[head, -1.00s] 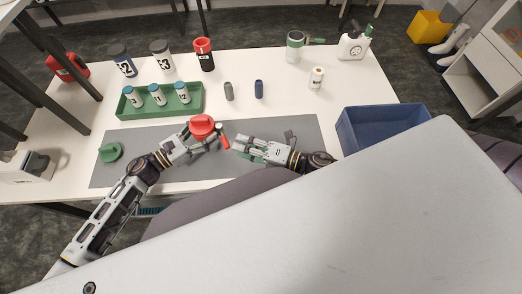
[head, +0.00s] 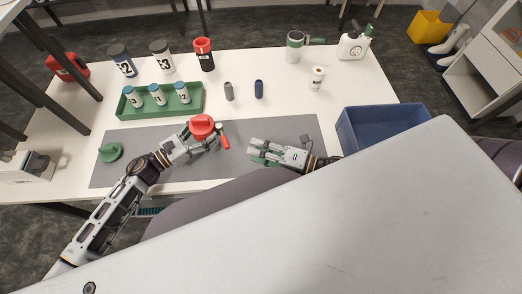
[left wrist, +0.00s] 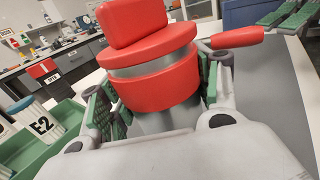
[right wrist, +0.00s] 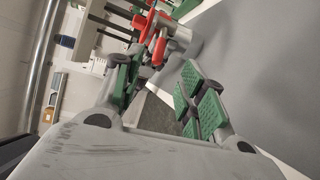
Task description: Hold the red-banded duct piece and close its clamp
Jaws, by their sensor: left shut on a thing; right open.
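The red-banded duct piece (head: 201,125) is grey with a red band and red top, and stands upright over the grey mat. My left gripper (head: 203,141) is shut on it; the left wrist view shows the piece (left wrist: 155,80) between both fingers. Its red clamp lever (head: 225,142) sticks out from the side, away from the body, and also shows in the left wrist view (left wrist: 237,37). My right gripper (head: 251,150) is open and empty, to the right of the lever and apart from it. The right wrist view shows the lever (right wrist: 160,48) beyond the fingers.
A green knobbed piece (head: 110,152) lies on the mat (head: 150,144) at left. A green tray (head: 191,105) with several bottles stands behind. Grey and blue small cylinders (head: 259,89) stand behind the mat. A blue bin (head: 385,128) is at right.

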